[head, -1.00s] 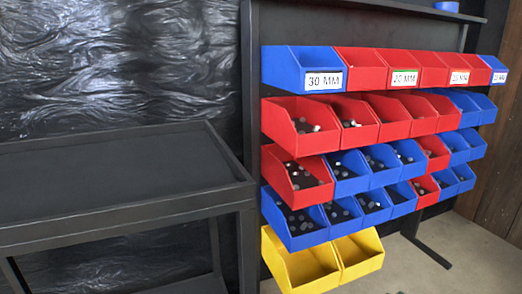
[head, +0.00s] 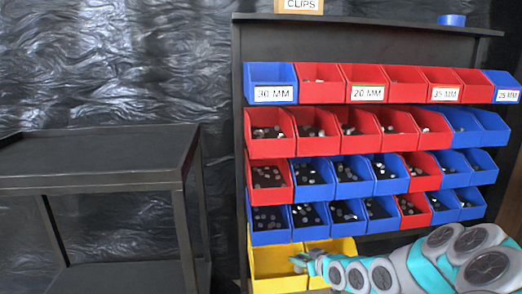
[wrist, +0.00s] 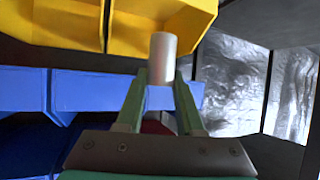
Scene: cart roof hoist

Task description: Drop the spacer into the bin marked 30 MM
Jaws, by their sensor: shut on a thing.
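The bin marked 30 MM (head: 270,82) is a blue bin at the left end of the top row of the rack in the head view. My gripper (head: 298,264) is low in front of the yellow bins in the head view, well below the 30 MM bin. In the wrist view my gripper (wrist: 161,85) is shut on the spacer (wrist: 163,58), a small pale cylinder standing out beyond the fingertips. The spacer is too small to make out clearly in the head view. The inside of the 30 MM bin looks empty from here.
Other top-row bins carry labels 20 MM (head: 367,93), 35 MM (head: 445,94) and 25 MM (head: 508,96). Red and blue bins below hold small parts. Yellow bins (head: 275,262) form the bottom row. A CLIPS box (head: 299,5) and blue tape (head: 452,20) sit on top. A dark cart (head: 95,180) stands left.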

